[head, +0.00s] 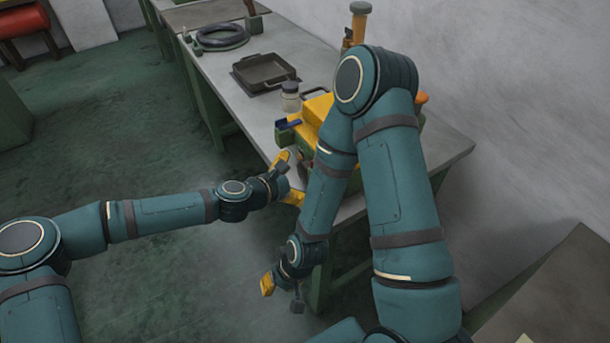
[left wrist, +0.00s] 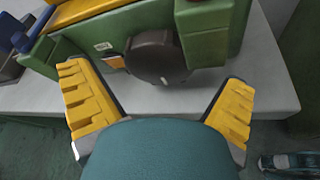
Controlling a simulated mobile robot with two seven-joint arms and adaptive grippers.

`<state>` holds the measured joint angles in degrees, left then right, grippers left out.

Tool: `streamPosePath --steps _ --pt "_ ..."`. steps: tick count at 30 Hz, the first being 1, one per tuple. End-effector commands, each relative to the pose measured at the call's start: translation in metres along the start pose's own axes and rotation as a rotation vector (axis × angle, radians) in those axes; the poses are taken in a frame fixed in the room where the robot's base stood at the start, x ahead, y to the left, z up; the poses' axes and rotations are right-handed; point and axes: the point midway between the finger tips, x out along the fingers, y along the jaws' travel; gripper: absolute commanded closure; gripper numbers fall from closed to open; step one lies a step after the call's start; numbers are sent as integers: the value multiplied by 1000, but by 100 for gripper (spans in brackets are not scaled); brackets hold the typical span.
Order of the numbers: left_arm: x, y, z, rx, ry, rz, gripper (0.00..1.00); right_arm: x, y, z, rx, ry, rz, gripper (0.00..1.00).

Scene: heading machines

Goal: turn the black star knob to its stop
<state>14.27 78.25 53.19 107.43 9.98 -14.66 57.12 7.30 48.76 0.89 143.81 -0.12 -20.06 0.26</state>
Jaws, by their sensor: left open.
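The black star knob (left wrist: 155,57) is a dark, round knob with a small white mark on its lower rim. It sits on the front of a green machine (left wrist: 218,35) with a yellow top. My left gripper (left wrist: 158,85) is open, its yellow fingers to either side of the knob and apart from it. In the head view my left gripper (head: 297,178) is at the machine's front, and the knob is mostly hidden there. My right gripper (head: 281,287) hangs low in front of the bench; its jaw opening is unclear.
The machine stands on a grey bench (head: 228,95). A jar (head: 290,97), a dark tray (head: 264,73) and a coiled black hose (head: 220,37) lie farther along. A blue-handled part (head: 288,124) is at the machine's left. My right arm crosses in front of the machine.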

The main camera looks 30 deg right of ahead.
Motion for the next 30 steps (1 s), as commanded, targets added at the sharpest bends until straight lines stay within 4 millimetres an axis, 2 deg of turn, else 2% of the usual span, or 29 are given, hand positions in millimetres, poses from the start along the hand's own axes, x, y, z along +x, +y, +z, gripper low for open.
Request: streamPosePath --steps 3,6,17,18,22,23,30 --pt "15 0 0 0 0 -1 0 2 1 0 0 1 0 66" --pt "22 0 0 0 0 -1 0 3 1 0 0 2 0 66" --pt "25 0 0 0 0 0 0 3 1 0 0 2 0 66" --pt "25 0 0 0 0 0 14 3 1 0 0 2 0 66" --pt "25 0 0 0 0 0 60 3 1 0 0 2 0 66" --pt "25 0 0 0 0 0 63 3 1 0 0 2 0 66" --pt "26 0 0 8 -1 4 64 5 2 0 0 2 0 66"
